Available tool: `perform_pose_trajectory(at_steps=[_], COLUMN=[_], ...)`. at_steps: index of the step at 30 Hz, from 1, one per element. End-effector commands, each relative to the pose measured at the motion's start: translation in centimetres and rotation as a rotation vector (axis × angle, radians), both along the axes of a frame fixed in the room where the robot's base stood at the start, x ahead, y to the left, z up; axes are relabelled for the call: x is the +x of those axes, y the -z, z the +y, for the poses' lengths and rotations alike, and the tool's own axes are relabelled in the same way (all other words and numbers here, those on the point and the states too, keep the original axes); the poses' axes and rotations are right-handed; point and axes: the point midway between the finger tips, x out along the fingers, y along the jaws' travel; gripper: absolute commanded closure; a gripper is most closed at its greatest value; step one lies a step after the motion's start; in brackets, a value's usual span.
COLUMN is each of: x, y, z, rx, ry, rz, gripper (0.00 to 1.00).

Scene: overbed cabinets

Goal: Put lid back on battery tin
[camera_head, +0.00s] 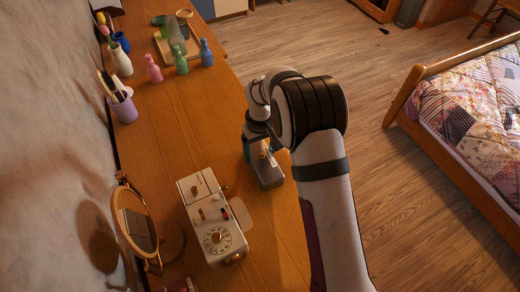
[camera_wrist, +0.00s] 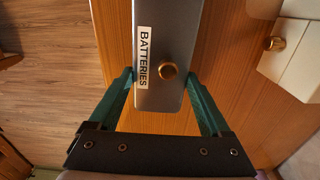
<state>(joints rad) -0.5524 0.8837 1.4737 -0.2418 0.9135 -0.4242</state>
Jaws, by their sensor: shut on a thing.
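The grey battery tin's lid (camera_wrist: 165,45) has a white BATTERIES label and a round brass knob, seen from above in the wrist view. My gripper (camera_wrist: 165,95) has its teal fingers on either side of the lid, shut on it near one end. In the head view my gripper (camera_head: 260,150) is over the grey tin (camera_head: 270,181) near the right edge of the wooden top. The lid appears at the tin's top, but my wrist hides much of it, and I cannot tell whether it is fully seated.
A cream box with a dial (camera_head: 215,217) stands left of the tin, close by. A round mirror (camera_head: 137,218) is by the wall. Several small bottles (camera_head: 181,60), a tray (camera_head: 177,45) and a purple cup (camera_head: 123,107) stand farther back. The wooden top (camera_head: 195,120) is clear between.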

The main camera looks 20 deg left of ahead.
Motion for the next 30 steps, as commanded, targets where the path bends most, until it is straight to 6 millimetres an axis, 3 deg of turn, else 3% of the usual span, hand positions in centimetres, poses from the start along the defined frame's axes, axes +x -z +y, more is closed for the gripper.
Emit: perform_pose_trajectory(at_steps=[8,9,11,22,30], x=[0.0,0.0,0.0,0.0,0.0], y=[0.0,0.0,0.0,0.0,-2.1], z=[0.0,0.0,0.0,0.0,0.0], rx=[0.000,0.000,0.000,0.000,0.001], ry=[0.000,0.000,0.000,0.000,0.000], rz=[0.000,0.000,0.000,0.000,-0.001], gripper=[0.82,0.13,0.02,0.00,0.00])
